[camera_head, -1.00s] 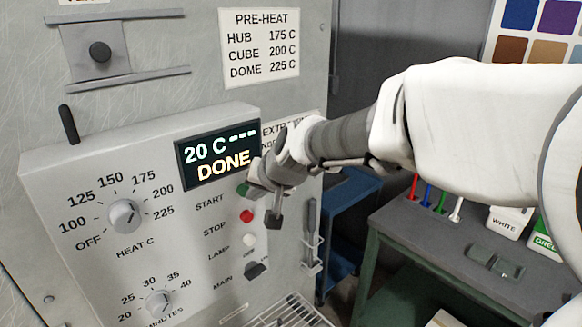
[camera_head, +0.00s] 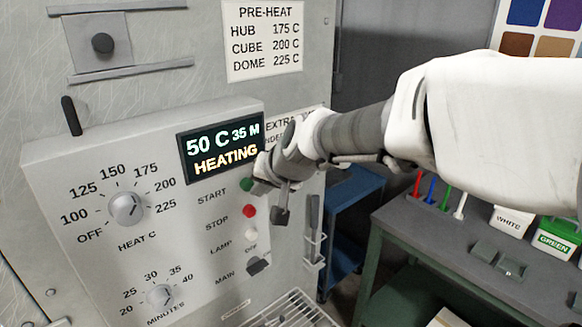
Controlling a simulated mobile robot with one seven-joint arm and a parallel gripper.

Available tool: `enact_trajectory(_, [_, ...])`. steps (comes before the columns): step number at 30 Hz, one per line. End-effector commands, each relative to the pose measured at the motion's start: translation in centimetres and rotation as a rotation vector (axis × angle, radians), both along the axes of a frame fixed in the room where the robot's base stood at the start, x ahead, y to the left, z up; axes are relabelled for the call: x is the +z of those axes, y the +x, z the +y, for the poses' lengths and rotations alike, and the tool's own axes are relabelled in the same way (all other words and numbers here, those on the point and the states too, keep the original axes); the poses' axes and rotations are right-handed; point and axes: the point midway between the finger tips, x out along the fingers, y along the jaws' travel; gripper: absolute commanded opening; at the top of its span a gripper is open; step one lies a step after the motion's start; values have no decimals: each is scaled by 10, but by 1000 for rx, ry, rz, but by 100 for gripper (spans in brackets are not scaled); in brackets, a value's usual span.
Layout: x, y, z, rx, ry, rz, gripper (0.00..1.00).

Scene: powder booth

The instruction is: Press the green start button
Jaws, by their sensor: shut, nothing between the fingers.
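The green start button (camera_head: 246,184) sits on the pale control panel, right of the word START. My gripper (camera_head: 268,183) is shut and empty, just right of the green button. I cannot tell whether a fingertip touches it. The display (camera_head: 219,150) above reads 50 C, 35 M and HEATING. Below the green button are the red stop button (camera_head: 249,211), a white lamp button (camera_head: 250,233) and the dark main switch (camera_head: 258,265).
The heat dial (camera_head: 126,208) and minutes dial (camera_head: 160,296) are on the panel's left. A wire rack (camera_head: 293,312) juts out below. On the right, a grey-topped bench (camera_head: 430,235) holds colored tools and labelled containers, with a blue cart (camera_head: 350,215) behind.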

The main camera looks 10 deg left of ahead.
Motion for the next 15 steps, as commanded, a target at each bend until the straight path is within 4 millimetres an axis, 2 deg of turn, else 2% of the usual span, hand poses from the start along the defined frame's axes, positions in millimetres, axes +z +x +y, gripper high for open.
enact_trajectory(15, [-2, -7, -10, -1, 0, -2, 0])
